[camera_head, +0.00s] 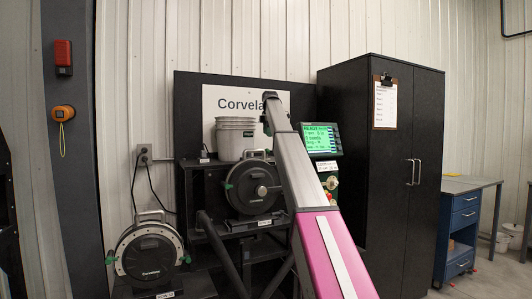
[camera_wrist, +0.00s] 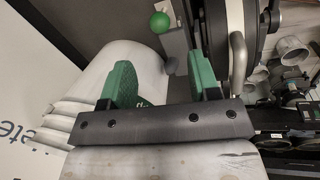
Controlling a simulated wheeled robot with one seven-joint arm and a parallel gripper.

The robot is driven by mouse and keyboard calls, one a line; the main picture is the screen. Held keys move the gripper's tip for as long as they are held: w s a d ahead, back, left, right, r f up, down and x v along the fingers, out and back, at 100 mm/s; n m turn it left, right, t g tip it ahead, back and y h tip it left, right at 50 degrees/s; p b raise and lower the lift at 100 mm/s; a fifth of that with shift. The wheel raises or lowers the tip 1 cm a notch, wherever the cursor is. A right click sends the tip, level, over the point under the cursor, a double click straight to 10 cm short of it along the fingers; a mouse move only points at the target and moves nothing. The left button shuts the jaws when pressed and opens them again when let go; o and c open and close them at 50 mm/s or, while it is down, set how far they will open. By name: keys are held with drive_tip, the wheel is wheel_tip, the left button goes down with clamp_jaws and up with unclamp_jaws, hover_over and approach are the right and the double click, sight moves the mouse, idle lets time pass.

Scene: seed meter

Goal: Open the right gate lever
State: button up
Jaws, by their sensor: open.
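The right seed meter (camera_head: 252,186) is a dark round housing with a metal hub and top handle, on the upper shelf of the black stand. A green-tipped lever (camera_head: 228,186) sticks out at its left side. In the wrist view, a green ball knob (camera_wrist: 160,22) on a grey arm shows beyond the fingers; it appears to be this lever's. My gripper (camera_head: 267,125) is above the meter, in front of the sign. In the wrist view its green-padded fingers (camera_wrist: 162,70) are open, with no lever between them. The meter's right side is partly hidden by my arm.
White stacked buckets (camera_head: 235,138) stand behind the meter, close to my fingers in the wrist view. The meter's metal handle (camera_wrist: 238,58) is near the right finger. A second meter (camera_head: 148,256) sits lower left. A green-screen display (camera_head: 320,139) stands right of my arm.

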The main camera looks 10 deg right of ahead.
sight(267, 152)
drive_tip(key=f, duration=0.3)
drive_tip(key=w+f, duration=0.1)
drive_tip(key=f, duration=0.3)
drive_tip(key=w+f, duration=0.1)
drive_tip(key=f, duration=0.2)
drive_tip(key=shift+a+f, duration=0.15)
drive_tip(key=shift+f, duration=0.15)
drive_tip(key=shift+c, duration=0.3)
